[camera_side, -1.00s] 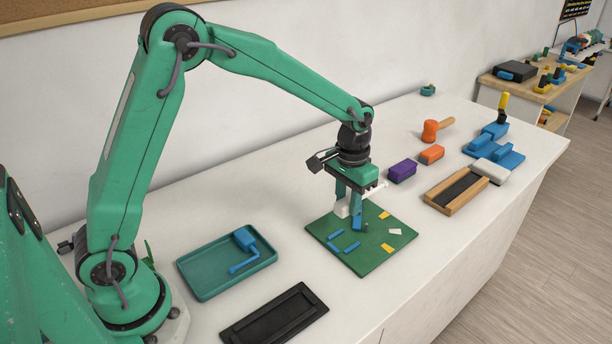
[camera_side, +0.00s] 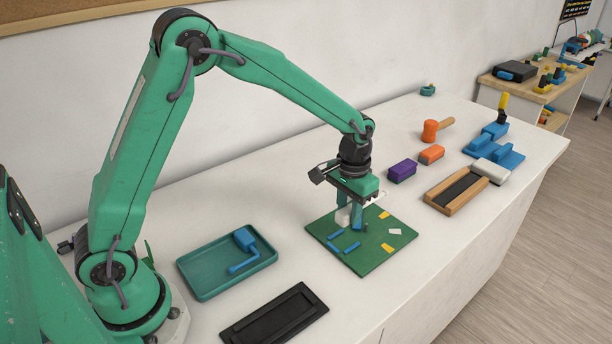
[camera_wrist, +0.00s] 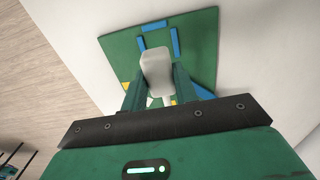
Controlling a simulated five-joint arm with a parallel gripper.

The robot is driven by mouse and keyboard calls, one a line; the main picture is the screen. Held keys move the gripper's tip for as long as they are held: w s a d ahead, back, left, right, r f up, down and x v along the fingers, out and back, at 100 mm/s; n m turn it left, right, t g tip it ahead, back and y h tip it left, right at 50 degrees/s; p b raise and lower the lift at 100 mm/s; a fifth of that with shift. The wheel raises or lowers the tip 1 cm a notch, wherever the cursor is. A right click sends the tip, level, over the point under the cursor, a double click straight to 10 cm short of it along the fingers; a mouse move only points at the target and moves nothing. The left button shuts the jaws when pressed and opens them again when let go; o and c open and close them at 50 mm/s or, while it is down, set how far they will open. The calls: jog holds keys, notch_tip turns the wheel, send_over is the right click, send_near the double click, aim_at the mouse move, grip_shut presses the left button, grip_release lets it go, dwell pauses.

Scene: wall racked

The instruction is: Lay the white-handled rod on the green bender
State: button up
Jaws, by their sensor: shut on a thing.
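The green bender (camera_side: 372,262) is a flat green board on the white bench, with blue bars and small yellow and white pieces on it. It also shows in the wrist view (camera_wrist: 203,35). My gripper (camera_side: 357,224) is low over the board's back part and shut on the white-handled rod. The rod's pale handle (camera_wrist: 157,72) shows between my fingers in the wrist view, and part of it (camera_side: 343,216) shows beside them in the side view. The rest of the rod is mostly hidden by my fingers. I cannot tell whether it touches the board.
A teal tray (camera_side: 203,290) holding a blue cranked piece (camera_side: 244,241) lies left of the board. A black tray (camera_side: 275,316) lies in front. A purple block (camera_side: 402,171), an orange block (camera_side: 431,154), a mallet (camera_side: 431,130) and a wooden frame (camera_side: 438,205) stand right.

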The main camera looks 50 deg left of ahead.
aim_at(345, 241)
jog(key=shift+f, duration=2.7)
jog(key=shift+f, duration=0.6)
jog(key=o, duration=1.1)
jog(key=shift+r, duration=3.9)
jog(key=shift+r, duration=0.1)
